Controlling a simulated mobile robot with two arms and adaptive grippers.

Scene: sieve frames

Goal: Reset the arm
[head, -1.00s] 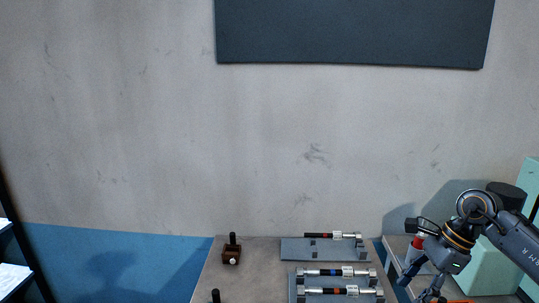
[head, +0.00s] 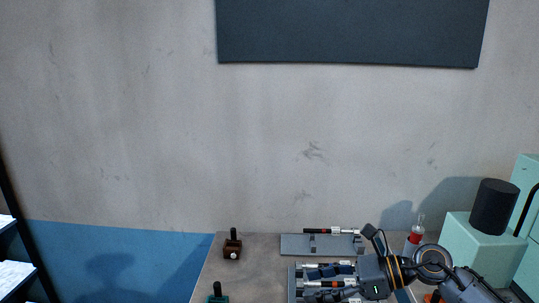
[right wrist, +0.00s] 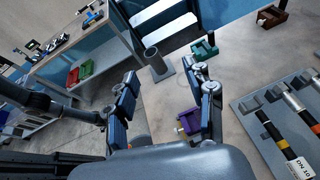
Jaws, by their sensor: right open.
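My right gripper (head: 318,279) comes in from the right in the head view and is over the front grey rack (head: 291,293), partly hiding the rods there. In the right wrist view its two blue-padded fingers (right wrist: 165,108) stand apart with nothing between them. A banded rod (right wrist: 282,143) with a "DN 10" label lies on a grey rack (right wrist: 245,104) to the right of the fingers. The back rack (head: 293,246) holds another rod (head: 340,231). My left gripper is not in view.
A brown block with a black knob (head: 232,249) and a teal one (head: 217,299) stand left of the racks. A purple one (right wrist: 188,121) shows in the wrist view. A mint machine (head: 470,245) with a black cylinder (head: 494,207) and a red-filled bottle (head: 416,238) are right.

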